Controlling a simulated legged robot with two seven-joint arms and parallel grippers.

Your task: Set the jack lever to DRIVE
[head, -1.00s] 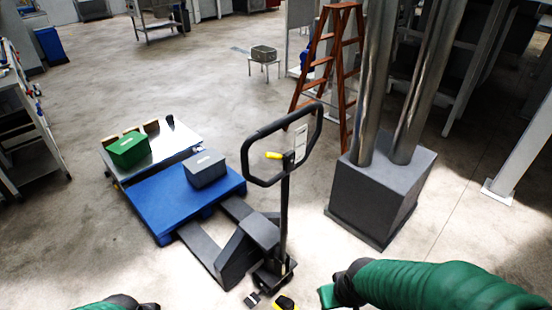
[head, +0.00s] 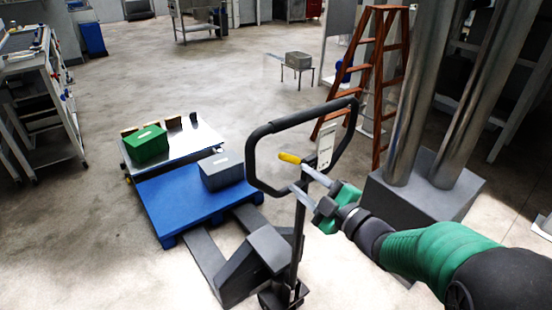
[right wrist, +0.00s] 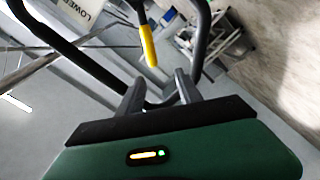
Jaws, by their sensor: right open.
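The pallet jack's black handle loop (head: 254,160) stands upright in front of me. The jack lever (head: 289,158) has a yellow grip and shows inside the loop, pointing left. In the right wrist view the yellow lever (right wrist: 149,47) lies just beyond the fingertips, and part of a label reading "LOWER" (right wrist: 85,8) shows at top left. My right gripper (head: 298,178) is open and empty, its fingers pointing at the loop just below the lever, apart from the yellow grip. Its two fingers also show in the right wrist view (right wrist: 158,82). My left gripper is out of view.
The jack's forks (head: 203,250) reach toward a blue pallet (head: 180,205) bearing a grey box (head: 221,172). A green box (head: 147,144) stands on a metal-topped platform behind it. An orange ladder (head: 378,80) and thick metal columns (head: 415,90) stand at right.

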